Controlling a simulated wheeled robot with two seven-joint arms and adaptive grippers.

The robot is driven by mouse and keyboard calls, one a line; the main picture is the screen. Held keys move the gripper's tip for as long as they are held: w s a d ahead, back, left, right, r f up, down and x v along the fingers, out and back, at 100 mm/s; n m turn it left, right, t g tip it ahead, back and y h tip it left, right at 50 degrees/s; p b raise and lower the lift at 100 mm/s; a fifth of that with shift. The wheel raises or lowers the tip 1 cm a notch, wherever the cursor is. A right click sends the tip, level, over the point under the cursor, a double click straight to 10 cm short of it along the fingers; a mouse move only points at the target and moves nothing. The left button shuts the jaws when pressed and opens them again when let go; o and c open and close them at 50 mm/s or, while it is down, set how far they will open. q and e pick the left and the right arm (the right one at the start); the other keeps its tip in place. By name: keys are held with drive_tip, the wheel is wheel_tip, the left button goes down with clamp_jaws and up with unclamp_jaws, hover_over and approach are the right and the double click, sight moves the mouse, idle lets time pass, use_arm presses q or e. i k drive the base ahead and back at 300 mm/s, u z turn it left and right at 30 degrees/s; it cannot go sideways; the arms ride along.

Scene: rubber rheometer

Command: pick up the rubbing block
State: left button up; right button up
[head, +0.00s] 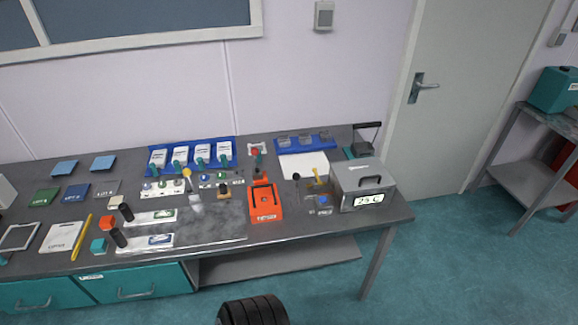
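I cannot tell for certain which item is the rubbing block. Small block-like items on the grey bench (320,229) are a teal cube (98,246) at the left front, a pale beige block (116,202) behind it, and a small brown piece with a dark top (224,190) near the middle. Two black cylindrical handles lie at the left ends of pale plates (150,218) with green and blue labels. Neither gripper can be made out in the head view.
An orange box (265,204) and a grey box with a display (365,187) stand at the right of the bench. Blue trays (320,141) line the back. A yellow stick (82,237) lies at the left.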

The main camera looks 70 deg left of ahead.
sight(223, 193)
drive_tip(key=u, duration=1.9)
